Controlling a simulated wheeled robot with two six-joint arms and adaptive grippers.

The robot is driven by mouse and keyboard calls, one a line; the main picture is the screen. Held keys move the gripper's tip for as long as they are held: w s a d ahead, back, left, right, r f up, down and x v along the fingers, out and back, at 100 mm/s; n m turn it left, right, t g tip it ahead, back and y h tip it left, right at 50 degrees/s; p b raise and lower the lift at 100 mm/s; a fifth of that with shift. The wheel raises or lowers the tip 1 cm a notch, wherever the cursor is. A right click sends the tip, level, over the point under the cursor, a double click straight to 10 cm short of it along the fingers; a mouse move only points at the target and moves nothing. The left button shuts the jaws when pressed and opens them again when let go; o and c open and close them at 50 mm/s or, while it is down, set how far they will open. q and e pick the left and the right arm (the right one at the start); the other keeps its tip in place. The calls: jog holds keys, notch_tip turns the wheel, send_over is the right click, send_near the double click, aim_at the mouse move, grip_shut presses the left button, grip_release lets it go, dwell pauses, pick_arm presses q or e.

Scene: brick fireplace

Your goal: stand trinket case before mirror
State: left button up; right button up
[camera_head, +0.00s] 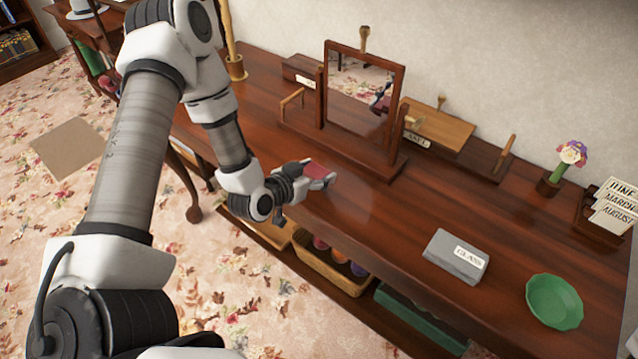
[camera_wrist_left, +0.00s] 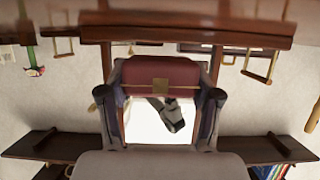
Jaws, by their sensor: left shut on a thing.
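The trinket case, dark red with a small brass clasp, shows in the head view (camera_head: 317,169) and in the left wrist view (camera_wrist_left: 160,72). My left gripper (camera_head: 320,180) is shut on it, one finger on each side in the wrist view (camera_wrist_left: 160,95). The mirror (camera_head: 362,88), a wooden-framed glass on a long wooden base, stands upright on the dark table. The case is in front of the mirror, apart from its base. Whether the case touches the tabletop I cannot tell. My right gripper is not in view.
A grey labelled box (camera_head: 455,256) and a green bowl (camera_head: 554,301) stand on the table at right. A card holder (camera_head: 600,215) and a flower pot (camera_head: 548,187) stand behind them. The tabletop between mirror and grey box is clear.

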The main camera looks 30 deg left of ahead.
pick_arm(q)
jog(key=f, duration=0.3)
jog(key=shift+w+d+f, duration=0.1)
jog(key=shift+w+f, duration=0.15)
jog(key=shift+f, duration=0.2)
jog(key=o, duration=1.1)
jog(key=shift+s+r, duration=0.15)
jog(key=shift+r, duration=0.1)
jog(key=p+v, duration=0.2)
jog(key=v, duration=0.9)
jog(key=s+d+f+g, duration=0.3)
jog(key=s+f+g, duration=0.1)
jog(key=s+f, duration=0.1)
jog(key=s+d+f+n+g, duration=0.1)
jog(key=s+d+f+g, duration=0.2)
jog(key=s+f+g, duration=0.2)
jog(key=s+d+f+g+y, duration=0.1)
jog(key=s+d+f+g, duration=0.2)
jog(key=s+f, duration=0.3)
jog(key=shift+s+d+f+g, duration=0.1)
jog(key=shift+s+f+g, duration=0.1)
jog(key=shift+s+g, duration=0.25)
jog(key=shift+s+d+f+g, duration=0.1)
jog(key=shift+s+f+g, duration=0.15)
jog(key=shift+s, duration=0.35)
